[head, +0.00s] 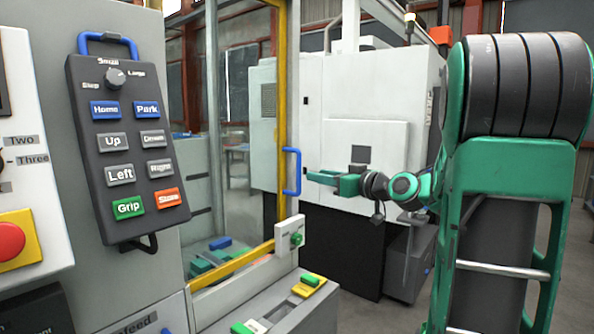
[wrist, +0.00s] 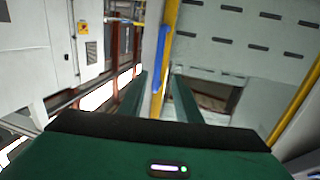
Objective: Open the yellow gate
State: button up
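The yellow gate (head: 281,110) is a yellow frame with a clear panel, upright at the side of the grey machine; it looks closed. A blue vertical bar handle (head: 297,172) is fixed on its right edge. My gripper (head: 312,178) is at the handle's height, just right of it, with its green fingers pointing left. In the wrist view my gripper (wrist: 160,74) is open, its two fingers apart, and the blue handle (wrist: 161,65) shows between them. I cannot tell whether the fingers touch the handle. The yellow gate post (wrist: 171,25) runs beside the handle there.
A control pendant (head: 125,150) with labelled buttons hangs at the left, near a red stop button (head: 8,241). A white box with a green knob (head: 297,239) sits below the handle. A ledge (head: 285,312) with coloured parts juts out below. A white machine (head: 350,80) stands behind.

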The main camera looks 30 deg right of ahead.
jog(key=r, duration=0.1)
send_over(298, 190)
jog(key=shift+w+d, duration=0.3)
jog(key=shift+w, duration=0.15)
grip_shut()
